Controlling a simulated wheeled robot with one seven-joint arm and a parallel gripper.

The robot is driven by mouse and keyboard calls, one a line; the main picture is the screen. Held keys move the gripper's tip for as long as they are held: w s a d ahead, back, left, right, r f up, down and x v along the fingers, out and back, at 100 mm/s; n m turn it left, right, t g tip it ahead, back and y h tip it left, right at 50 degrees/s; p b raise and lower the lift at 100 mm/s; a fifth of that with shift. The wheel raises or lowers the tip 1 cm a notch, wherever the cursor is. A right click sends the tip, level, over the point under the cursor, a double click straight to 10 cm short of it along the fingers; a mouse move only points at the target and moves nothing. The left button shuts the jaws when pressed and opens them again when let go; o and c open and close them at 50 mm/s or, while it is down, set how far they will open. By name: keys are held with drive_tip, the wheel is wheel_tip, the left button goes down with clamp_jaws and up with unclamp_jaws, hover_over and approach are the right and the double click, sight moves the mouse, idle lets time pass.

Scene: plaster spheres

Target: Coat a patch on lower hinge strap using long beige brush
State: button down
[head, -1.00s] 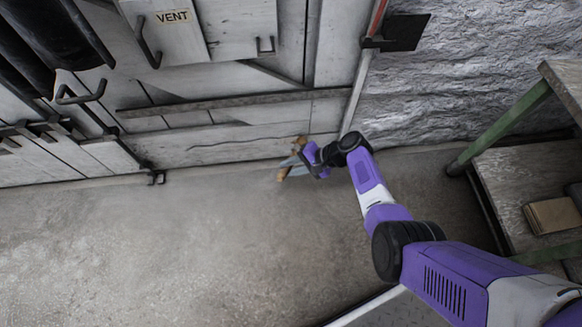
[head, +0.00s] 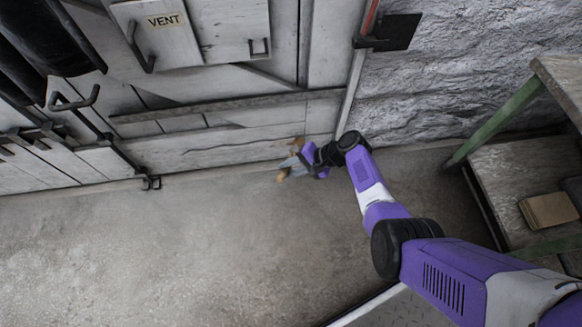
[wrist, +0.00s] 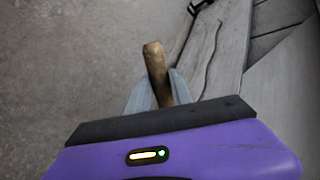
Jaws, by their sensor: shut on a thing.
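The lower hinge strap (head: 225,105) is a long dark metal bar across the lower part of the grey plank door. My gripper (head: 303,160) is low in front of the door's bottom edge, below the strap's right part and apart from it. It is shut on the long beige brush (head: 284,174), whose ends stick out on both sides of the fingers. In the wrist view, the brush (wrist: 156,68) is a tan wooden stick between the pale fingers of my gripper (wrist: 158,88). Its bristles cannot be made out.
A panel marked VENT (head: 164,22) with a handle is higher on the door. A dark plate (head: 390,32) sticks out by the rough stone wall (head: 450,75). A green-legged bench (head: 505,120) with a box (head: 549,211) stands right. The floor (head: 150,250) at left is clear.

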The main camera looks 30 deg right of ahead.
drive_tip(key=shift+w+a, duration=0.2)
drive_tip(key=shift+a, duration=0.4)
drive_tip(key=shift+w+a, duration=0.2)
drive_tip(key=shift+a, duration=0.4)
drive_tip(key=shift+s+d, duration=0.25)
drive_tip(key=shift+d, duration=0.5)
drive_tip(key=shift+s+d, duration=0.2)
drive_tip(key=shift+d, duration=0.5)
drive_tip(key=shift+a, duration=0.1)
drive_tip(key=shift+w+a, duration=0.25)
drive_tip(key=shift+a, duration=0.4)
drive_tip(key=shift+w+a, duration=0.25)
drive_tip(key=shift+a, duration=0.4)
drive_tip(key=shift+s, duration=0.1)
drive_tip(key=shift+s+d+p, duration=0.5)
drive_tip(key=shift+s+p, duration=0.05)
drive_tip(key=shift+s, duration=0.25)
